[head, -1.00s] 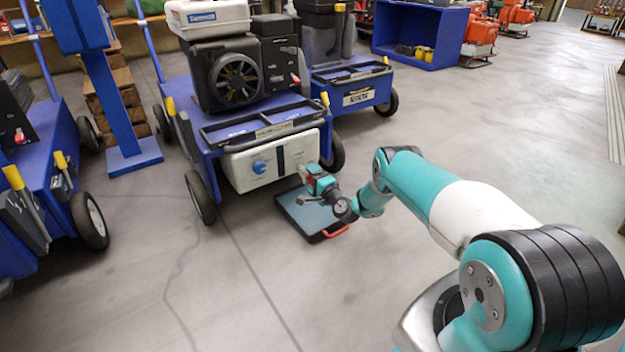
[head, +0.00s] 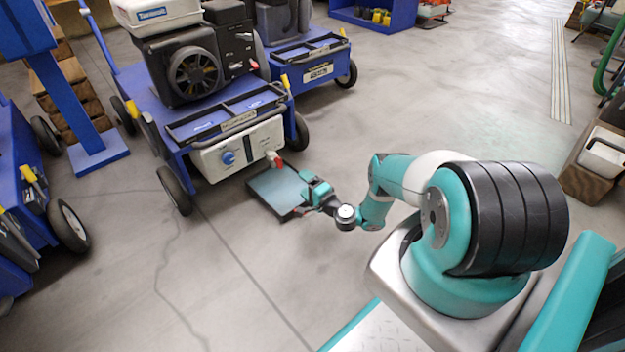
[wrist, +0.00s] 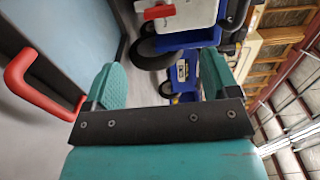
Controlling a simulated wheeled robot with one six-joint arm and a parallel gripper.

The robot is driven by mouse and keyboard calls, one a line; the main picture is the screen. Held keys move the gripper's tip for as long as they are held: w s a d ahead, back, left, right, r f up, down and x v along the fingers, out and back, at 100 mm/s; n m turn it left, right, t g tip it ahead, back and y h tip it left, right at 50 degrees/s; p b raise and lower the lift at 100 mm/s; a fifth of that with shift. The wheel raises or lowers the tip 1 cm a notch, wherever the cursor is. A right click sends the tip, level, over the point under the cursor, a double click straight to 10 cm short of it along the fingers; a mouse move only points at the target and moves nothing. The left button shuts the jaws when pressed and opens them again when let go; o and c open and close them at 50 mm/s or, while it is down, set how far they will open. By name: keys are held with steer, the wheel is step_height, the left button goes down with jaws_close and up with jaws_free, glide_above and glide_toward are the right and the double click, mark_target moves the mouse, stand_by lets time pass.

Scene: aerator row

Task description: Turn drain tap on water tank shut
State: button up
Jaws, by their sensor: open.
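The white water tank (head: 240,150) is slung low on the front of a blue cart, with a blue round knob (head: 228,157). The drain tap's red lever (head: 274,159) is at the tank's right end. In the wrist view the red lever (wrist: 159,12) lies nearly level across the picture at the top, beyond my fingertips, against the white tank (wrist: 195,14). My gripper (head: 314,190) is to the right of the tap, apart from it and above the tray. Its two teal fingers (wrist: 163,80) are spread with nothing between them.
A dark tray with a blue-grey pad (head: 273,187) lies on the floor below the tap; its red handle (wrist: 28,82) shows in the wrist view. Cart wheels (head: 174,190) flank the tank. Open floor (head: 240,270) lies in front.

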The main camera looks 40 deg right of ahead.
steer(key=shift+s+p, duration=1.05)
steer(key=shift+s, duration=0.55)
